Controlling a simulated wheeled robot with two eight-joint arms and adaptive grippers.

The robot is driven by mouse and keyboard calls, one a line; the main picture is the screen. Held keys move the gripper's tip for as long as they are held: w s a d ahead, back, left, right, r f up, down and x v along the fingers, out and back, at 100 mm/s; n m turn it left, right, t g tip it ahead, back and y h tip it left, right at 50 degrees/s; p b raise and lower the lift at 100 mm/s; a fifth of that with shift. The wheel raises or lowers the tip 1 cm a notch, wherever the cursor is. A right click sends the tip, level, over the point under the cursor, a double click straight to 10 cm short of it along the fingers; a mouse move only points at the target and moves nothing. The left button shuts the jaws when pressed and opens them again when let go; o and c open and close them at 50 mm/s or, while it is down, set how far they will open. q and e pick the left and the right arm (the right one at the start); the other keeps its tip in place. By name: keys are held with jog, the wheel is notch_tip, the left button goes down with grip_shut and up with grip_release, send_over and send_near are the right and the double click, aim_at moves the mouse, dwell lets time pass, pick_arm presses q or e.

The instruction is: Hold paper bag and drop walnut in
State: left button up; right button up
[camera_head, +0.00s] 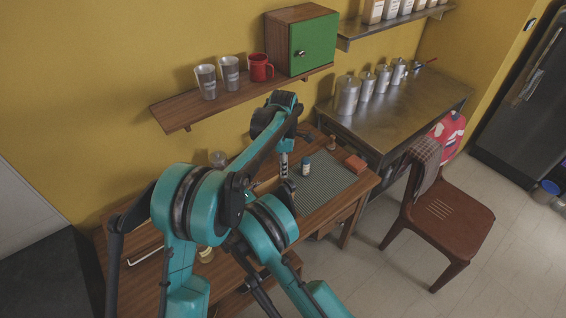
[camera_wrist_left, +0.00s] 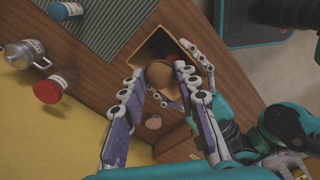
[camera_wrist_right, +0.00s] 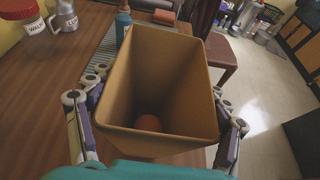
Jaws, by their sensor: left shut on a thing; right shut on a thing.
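The paper bag (camera_wrist_right: 160,75) is a tan open-topped bag in the right wrist view. My right gripper (camera_wrist_right: 155,112) has its fingers along the bag's two sides and is shut on it. A round reddish-brown thing (camera_wrist_right: 148,122) shows low inside the bag; I cannot tell what it is. In the left wrist view, a brown walnut (camera_wrist_left: 160,74) sits between the fingertips of my left gripper (camera_wrist_left: 158,76), which is shut on it. The walnut overlaps the near edge of the bag's opening (camera_wrist_left: 182,42) in that view; its height above the bag is unclear. The head view hides the bag and walnut behind my arms.
A red-lidded jar labelled "WALN" (camera_wrist_right: 22,20) and a metal pot (camera_wrist_right: 65,16) stand on the wooden table. A chair (camera_head: 447,215) stands right of the table.

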pick_arm(q)
jog(key=shift+f, duration=2.6)
jog(key=o, duration=0.8)
jog(key=shift+o, duration=0.2)
notch_tip(320, 180, up, 12)
jog(key=shift+r, duration=0.1)
